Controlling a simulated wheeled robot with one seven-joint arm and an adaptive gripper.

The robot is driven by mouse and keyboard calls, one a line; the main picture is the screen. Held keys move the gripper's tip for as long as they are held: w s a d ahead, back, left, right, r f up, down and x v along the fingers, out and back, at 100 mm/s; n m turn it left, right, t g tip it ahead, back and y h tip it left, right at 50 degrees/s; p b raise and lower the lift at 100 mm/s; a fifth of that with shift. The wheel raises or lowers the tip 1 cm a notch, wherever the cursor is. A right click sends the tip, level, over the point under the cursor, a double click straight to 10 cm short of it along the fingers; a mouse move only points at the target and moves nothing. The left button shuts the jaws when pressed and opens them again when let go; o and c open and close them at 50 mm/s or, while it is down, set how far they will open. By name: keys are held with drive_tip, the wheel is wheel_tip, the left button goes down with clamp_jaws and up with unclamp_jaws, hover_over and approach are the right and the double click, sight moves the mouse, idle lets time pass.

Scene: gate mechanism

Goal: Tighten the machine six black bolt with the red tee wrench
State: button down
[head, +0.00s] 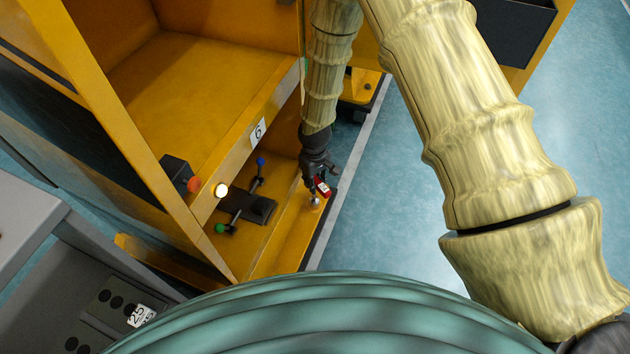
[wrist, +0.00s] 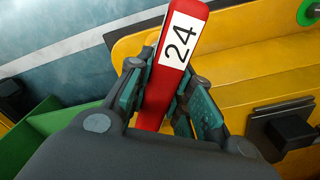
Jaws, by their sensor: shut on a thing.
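My gripper (head: 319,180) is low over the front ledge of the yellow machine (head: 290,250), which bears a "6" label (head: 258,133). It is shut on the red tee wrench (head: 323,188). In the wrist view the wrench's red handle (wrist: 172,85), with a white "24" label, lies between the two fingers (wrist: 160,95). A silvery tip (head: 315,201) shows under the wrench at the ledge. I cannot tell whether it sits on a bolt. The black bolt is not visible; the wrench and gripper may hide it.
On the machine's lower deck, left of my gripper, is a black block (head: 248,206) with a lever bearing green (head: 220,228) and blue (head: 260,161) knobs. The blue floor (head: 390,220) to the right is clear.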

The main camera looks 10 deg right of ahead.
idle(0.8)
drive_tip(key=c, duration=1.9)
unclamp_jaws()
clamp_jaws()
